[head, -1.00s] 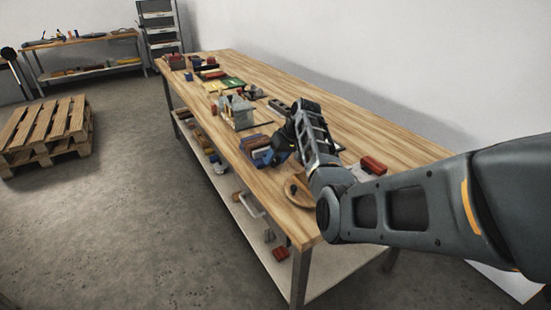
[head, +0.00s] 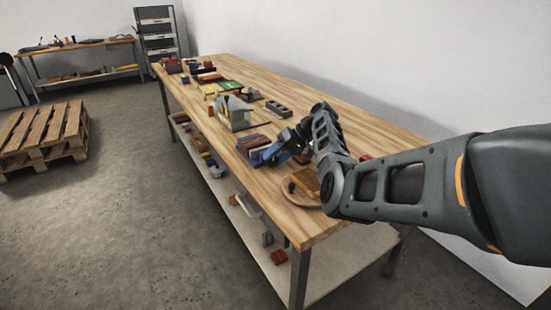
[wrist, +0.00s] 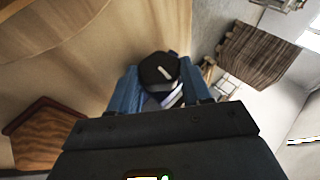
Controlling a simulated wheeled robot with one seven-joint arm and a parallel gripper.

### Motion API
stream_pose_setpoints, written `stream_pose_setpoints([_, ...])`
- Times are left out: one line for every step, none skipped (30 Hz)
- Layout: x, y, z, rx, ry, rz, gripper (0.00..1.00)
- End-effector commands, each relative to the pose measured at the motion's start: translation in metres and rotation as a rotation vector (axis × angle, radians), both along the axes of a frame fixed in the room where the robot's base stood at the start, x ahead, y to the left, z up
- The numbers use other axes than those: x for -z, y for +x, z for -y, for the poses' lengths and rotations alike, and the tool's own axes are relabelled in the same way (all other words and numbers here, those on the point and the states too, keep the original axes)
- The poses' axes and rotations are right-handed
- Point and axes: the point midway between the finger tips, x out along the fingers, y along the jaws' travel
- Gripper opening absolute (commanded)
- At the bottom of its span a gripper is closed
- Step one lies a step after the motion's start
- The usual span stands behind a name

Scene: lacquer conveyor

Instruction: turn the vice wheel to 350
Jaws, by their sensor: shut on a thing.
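The vice wheel (wrist: 152,66) shows in the wrist view as a round black knob with a short white mark on its face. My gripper (wrist: 160,80) has its blue fingers on either side of the wheel and is shut on it. A pale, striped part shows just below the wheel, between the fingers. In the head view my gripper (head: 272,155) is low over the near half of the bench, and I cannot make out the wheel there. No scale or number is readable, so the wheel's angle cannot be told.
The long wooden bench (head: 338,135) stands by the wall. A round wooden board with a block (head: 301,190) lies close to my arm. Red and blue items (head: 252,142) lie beside the gripper. A grey house-like object (head: 236,112) stands farther along. A pallet (head: 42,135) is on the floor.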

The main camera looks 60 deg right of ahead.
Motion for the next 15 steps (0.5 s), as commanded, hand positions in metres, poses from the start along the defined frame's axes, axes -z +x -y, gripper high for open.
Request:
stream_pose_setpoints([0.0000,0.0003,-0.0003,-0.001,0.000,-0.001,0.18])
stream_pose_setpoints([0.0000,0.0003,-0.0003,-0.001,0.000,-0.001,0.18])
stream_pose_setpoints([0.0000,0.0003,-0.0003,-0.001,0.000,-0.001,0.18])
stream_pose_setpoints([0.0000,0.0003,-0.0003,-0.001,0.000,-0.001,0.18])
stream_pose_setpoints([0.0000,0.0003,-0.0003,0.000,0.000,0.000,0.18])
stream_pose_setpoints([0.0000,0.0003,-0.0003,0.000,0.000,0.000,0.18])
stream_pose_setpoints([0.0000,0.0003,-0.0003,0.000,0.000,0.000,0.49])
stream_pose_setpoints([0.0000,0.0003,-0.0003,0.000,-0.001,-0.001,0.52])
stream_pose_setpoints([0.0000,0.0003,-0.0003,0.000,-0.001,-0.001,0.56])
stream_pose_setpoints([0.0000,0.0003,-0.0003,0.000,-0.001,-0.001,0.59])
stream_pose_setpoints([0.0001,0.0003,-0.0002,0.000,-0.001,-0.001,0.61])
stream_pose_setpoints([0.0000,0.0002,-0.0002,0.000,-0.001,-0.001,0.65])
stream_pose_setpoints([0.0001,0.0002,-0.0001,0.000,-0.001,-0.001,0.68])
stream_pose_setpoints([0.0001,0.0001,-0.0001,0.000,-0.001,-0.001,0.71])
stream_pose_setpoints([0.0002,0.0001,0.0000,0.001,-0.001,-0.001,0.73])
